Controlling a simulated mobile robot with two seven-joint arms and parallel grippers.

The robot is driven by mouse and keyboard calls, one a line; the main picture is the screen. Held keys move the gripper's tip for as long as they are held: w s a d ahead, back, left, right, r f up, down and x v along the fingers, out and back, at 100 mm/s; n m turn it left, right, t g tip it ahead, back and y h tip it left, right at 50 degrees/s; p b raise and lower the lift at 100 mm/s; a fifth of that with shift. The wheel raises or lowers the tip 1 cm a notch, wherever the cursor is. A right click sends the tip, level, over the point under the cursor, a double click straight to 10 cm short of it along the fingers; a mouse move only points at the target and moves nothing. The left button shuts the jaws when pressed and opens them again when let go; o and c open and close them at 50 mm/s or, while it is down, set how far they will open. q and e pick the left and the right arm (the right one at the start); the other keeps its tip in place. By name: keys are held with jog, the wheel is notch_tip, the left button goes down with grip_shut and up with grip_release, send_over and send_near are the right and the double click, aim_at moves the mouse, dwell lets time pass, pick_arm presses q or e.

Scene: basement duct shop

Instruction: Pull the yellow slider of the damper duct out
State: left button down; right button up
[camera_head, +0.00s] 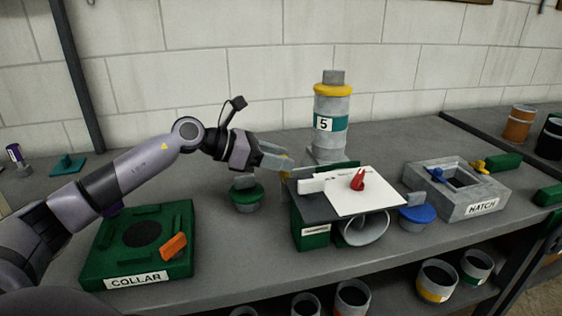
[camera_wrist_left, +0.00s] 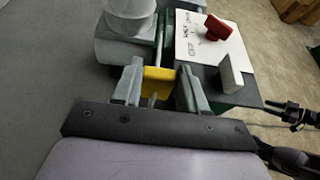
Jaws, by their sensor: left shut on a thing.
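The damper duct (camera_head: 310,228) stands in the middle of the bench as a green box with a dark top plate, and its round grey mouth faces the bench front. My left gripper (camera_head: 288,166) reaches in from the left to the duct's back left side. In the left wrist view the yellow slider (camera_wrist_left: 158,80) sits between the two fingers, and my left gripper (camera_wrist_left: 157,84) is shut on it. In the head view the fingers hide most of the slider. No fingers of my right gripper show.
A white sheet with a red knob (camera_head: 357,181) lies on the duct. A grey cylinder marked 5 (camera_head: 331,145) stands behind. A capped green pot (camera_head: 246,198), the COLLAR block (camera_head: 110,245), a blue-lidded pot (camera_head: 416,214) and the HATCH block (camera_head: 460,208) surround it.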

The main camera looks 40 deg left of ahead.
pick_arm(q)
jog(key=shift+a+f, duration=0.1)
jog(key=c, duration=0.6)
grip_release()
jog(key=shift+s, duration=0.1)
jog(key=b+v, duration=0.3)
jog(key=v, duration=0.4)
jog(key=shift+a, duration=0.1)
